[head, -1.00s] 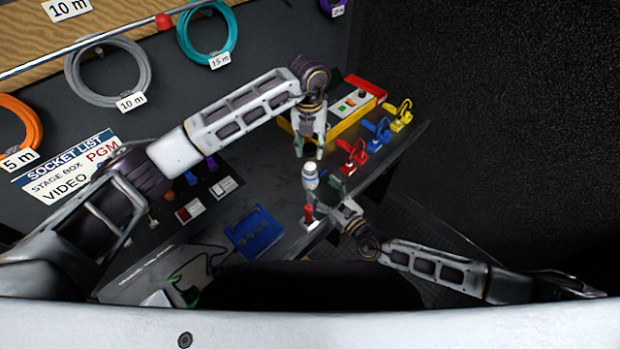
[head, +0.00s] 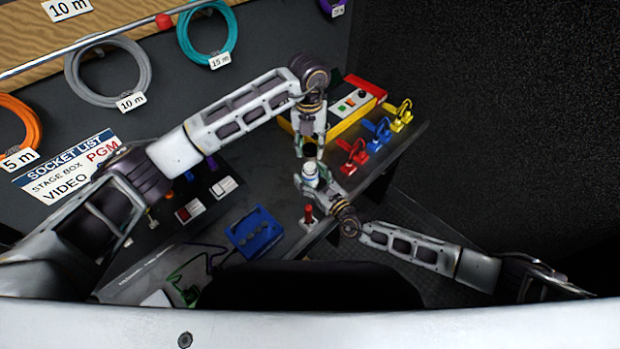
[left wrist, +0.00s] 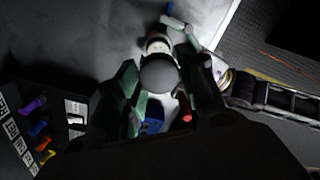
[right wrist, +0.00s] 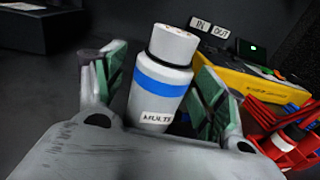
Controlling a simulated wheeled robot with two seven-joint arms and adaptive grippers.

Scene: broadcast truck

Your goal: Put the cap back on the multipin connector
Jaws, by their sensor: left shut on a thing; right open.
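The multipin connector (right wrist: 160,85) is a white cylinder with a blue band and a partly hidden label, upright, its pin face bare in the right wrist view. It also shows in the head view (head: 310,170). My right gripper (head: 313,180) is open, its fingers on either side of the connector; a gap shows beside it. My left gripper (head: 309,149) is shut on the dark round cap (left wrist: 160,76), which in the head view is just behind the connector's top. In the left wrist view the cap partly hides the connector (left wrist: 159,43). Whether they touch is unclear.
A yellow box with a red end (head: 350,105) stands behind. Red, blue and yellow clamp-like pieces (head: 378,130) line the right. A red-handled piece (head: 308,215) and a blue tray (head: 256,232) are in front. Coiled cables (head: 108,80) hang on the wall.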

